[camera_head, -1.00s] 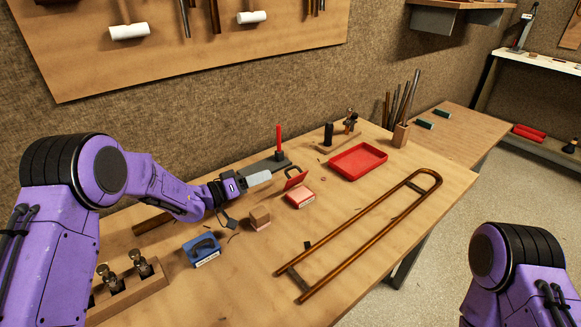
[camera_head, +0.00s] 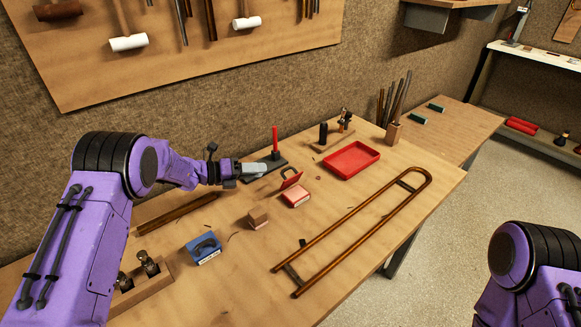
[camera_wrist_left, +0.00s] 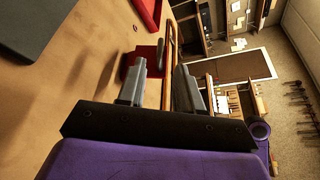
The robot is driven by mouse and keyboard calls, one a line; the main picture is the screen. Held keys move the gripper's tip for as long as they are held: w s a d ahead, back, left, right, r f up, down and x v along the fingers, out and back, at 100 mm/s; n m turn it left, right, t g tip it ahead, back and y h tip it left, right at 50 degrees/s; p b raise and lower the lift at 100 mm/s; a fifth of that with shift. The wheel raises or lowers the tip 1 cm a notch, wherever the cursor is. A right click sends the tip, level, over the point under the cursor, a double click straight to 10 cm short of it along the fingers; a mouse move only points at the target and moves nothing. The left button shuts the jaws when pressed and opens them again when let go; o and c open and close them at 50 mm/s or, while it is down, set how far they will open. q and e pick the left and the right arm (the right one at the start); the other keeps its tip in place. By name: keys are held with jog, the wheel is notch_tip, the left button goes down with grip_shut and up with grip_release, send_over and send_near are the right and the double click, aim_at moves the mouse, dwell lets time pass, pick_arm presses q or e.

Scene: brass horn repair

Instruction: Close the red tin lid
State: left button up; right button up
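The red tin (camera_head: 296,198) stands on the workbench with its red lid (camera_head: 290,182) hinged up, tilted open at the tin's far side. A pale label shows on the tin. My left gripper (camera_head: 262,170) is just beyond and left of the raised lid, low over the table, pointing right. In the left wrist view my left gripper (camera_wrist_left: 160,88) has its two fingers apart with nothing held. Red of the tin (camera_wrist_left: 149,55) shows beyond the fingers there, partly hidden by them. My right gripper is out of view.
A dark base with a red upright (camera_head: 275,142) stands behind my left gripper. A red tray (camera_head: 351,160), a long brass slide (camera_head: 360,221), a wooden block (camera_head: 258,218) and a blue box (camera_head: 203,249) lie around the tin. The bench's front middle is clear.

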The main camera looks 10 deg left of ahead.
aim_at(287, 168)
pick_arm(q)
jog(key=p+x, duration=0.2)
jog(key=x, duration=0.8)
grip_shut()
